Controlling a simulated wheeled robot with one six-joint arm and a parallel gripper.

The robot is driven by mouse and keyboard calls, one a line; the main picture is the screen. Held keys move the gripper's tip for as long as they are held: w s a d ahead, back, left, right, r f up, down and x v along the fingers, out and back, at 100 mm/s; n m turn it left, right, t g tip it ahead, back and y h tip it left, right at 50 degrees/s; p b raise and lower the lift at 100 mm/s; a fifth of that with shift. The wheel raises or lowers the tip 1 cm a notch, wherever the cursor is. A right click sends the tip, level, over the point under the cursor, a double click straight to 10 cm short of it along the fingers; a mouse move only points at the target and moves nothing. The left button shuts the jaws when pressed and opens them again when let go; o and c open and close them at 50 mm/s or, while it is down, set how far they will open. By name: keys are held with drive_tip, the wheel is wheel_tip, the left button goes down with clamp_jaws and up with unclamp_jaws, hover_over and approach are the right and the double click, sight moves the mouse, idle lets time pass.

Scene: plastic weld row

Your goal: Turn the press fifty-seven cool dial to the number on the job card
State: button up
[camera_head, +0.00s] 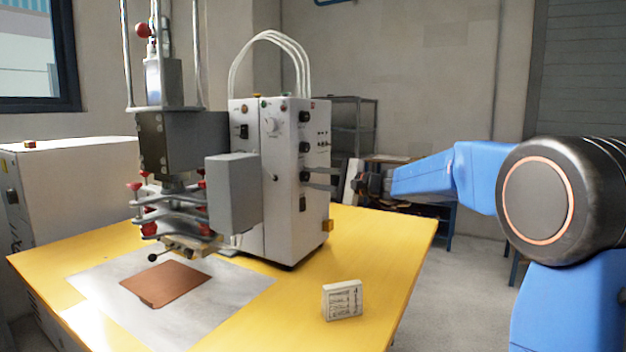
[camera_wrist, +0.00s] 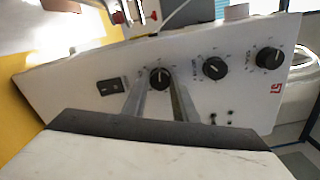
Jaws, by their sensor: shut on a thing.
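The press (camera_head: 292,220) is a white cabinet with a red 57 on its side panel, plain in the wrist view (camera_wrist: 276,88). Three black dials run in a row there. My gripper (camera_wrist: 163,84) is shut on the dial farthest from the 57 (camera_wrist: 159,75), the lowest in the head view (camera_head: 305,176). Its white pointer mark shows, but its label is hidden or too small to read. The middle dial (camera_wrist: 215,67) and the dial nearest the 57 (camera_wrist: 269,57) are free. The job card (camera_head: 343,301) stands on the table; its print is too small to read.
The yellow table (camera_head: 385,245) carries the press and a grey mat (camera_head: 235,292) with a brown sheet (camera_head: 166,282). A black rocker switch (camera_wrist: 111,86) sits beside the held dial. Small toggles (camera_wrist: 229,118) lie near my fingers. Another white cabinet (camera_head: 75,190) stands at left.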

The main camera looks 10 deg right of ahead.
drive_tip(key=shift+f, duration=0.1)
drive_tip(key=o, duration=1)
drive_tip(key=shift+o, duration=0.2)
drive_tip(key=shift+s+d, duration=0.1)
drive_tip(key=v, duration=1.7)
drive_tip(key=shift+s, duration=0.1)
